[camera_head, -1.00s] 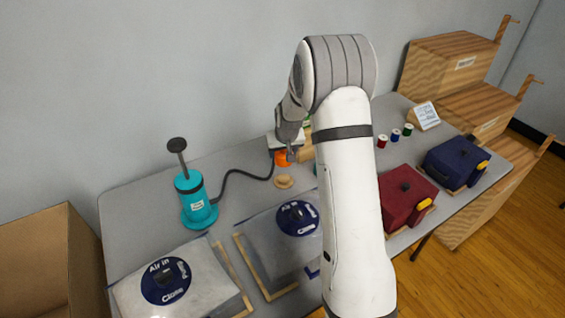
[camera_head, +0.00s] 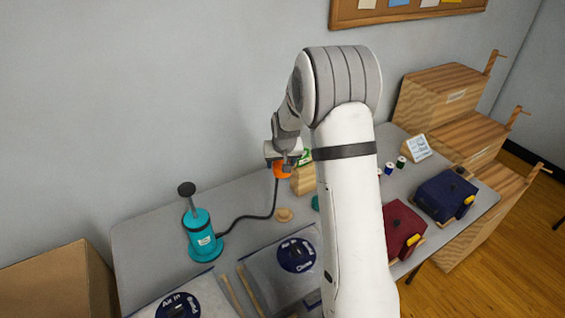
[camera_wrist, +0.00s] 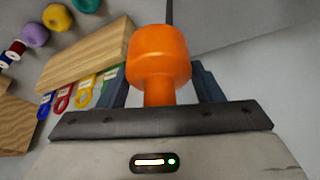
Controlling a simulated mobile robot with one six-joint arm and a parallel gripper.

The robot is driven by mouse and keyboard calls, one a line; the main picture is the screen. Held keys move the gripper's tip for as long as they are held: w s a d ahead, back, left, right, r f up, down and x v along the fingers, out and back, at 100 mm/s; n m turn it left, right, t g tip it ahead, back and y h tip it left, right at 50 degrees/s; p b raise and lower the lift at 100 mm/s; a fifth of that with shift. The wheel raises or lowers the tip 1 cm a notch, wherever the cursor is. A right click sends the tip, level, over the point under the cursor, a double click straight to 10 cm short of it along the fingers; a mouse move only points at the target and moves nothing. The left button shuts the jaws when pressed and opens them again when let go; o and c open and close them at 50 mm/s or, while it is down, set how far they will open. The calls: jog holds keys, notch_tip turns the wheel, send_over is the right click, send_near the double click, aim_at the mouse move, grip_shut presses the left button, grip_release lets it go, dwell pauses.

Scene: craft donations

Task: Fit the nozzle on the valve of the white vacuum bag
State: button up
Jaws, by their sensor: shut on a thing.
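The orange nozzle (camera_head: 281,171) is held in my gripper (camera_head: 283,160), above the back of the table. In the wrist view the nozzle (camera_wrist: 160,55) stands between the two fingers. A dark hose (camera_head: 275,197) hangs from it to the teal pump (camera_head: 203,238). A pale bag (camera_head: 208,287) with a round dark-blue valve (camera_head: 178,307) lies at the front left, cut off by the picture's lower edge. A second, greyer bag (camera_head: 268,265) with a similar valve (camera_head: 296,254) lies to its right, partly behind my arm. The nozzle is well away from both valves.
A red box (camera_head: 402,229), a blue box (camera_head: 446,195) and thread spools (camera_head: 401,162) stand at the right. A cardboard box (camera_head: 60,283) is at the left. A wooden block (camera_wrist: 85,55) is near the nozzle.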

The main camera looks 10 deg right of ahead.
jog(key=s+a+m+b, duration=0.2)
jog(key=s+a+b, duration=0.1)
jog(key=s+a, duration=0.1)
jog(key=s+a+m+h+b, duration=0.1)
jog(key=s+a+m+b, duration=0.1)
jog(key=s+a+b, duration=0.2)
jog(key=s+a+m+h+b, duration=0.1)
jog(key=s+a+m+b, duration=0.1)
jog(key=s+a+b, duration=0.2)
jog(key=shift+s+a+m+g, duration=0.4)
jog(key=shift+s+a, duration=0.35)
jog(key=shift+a, duration=0.1)
jog(key=s+a+f+m+g, duration=0.1)
jog(key=s+a+m, duration=0.2)
jog(key=s+a, duration=0.4)
jog(key=s+a+f+m+g+h+p, duration=0.1)
jog(key=s+a+m, duration=0.3)
jog(key=s+a, duration=0.3)
jog(key=s+a+f+m+g+h+p, duration=0.1)
jog(key=s+a+m, duration=0.2)
jog(key=s+a, duration=0.4)
jog(key=shift+s+f+m+g, duration=0.1)
jog(key=shift+f+m+g, duration=0.15)
jog(key=shift+m+g, duration=0.15)
jog(key=shift+f+b, duration=0.7)
jog(key=shift+f, duration=0.35)
jog(key=shift+f+b, duration=1.4)
jog(key=shift+f, duration=0.25)
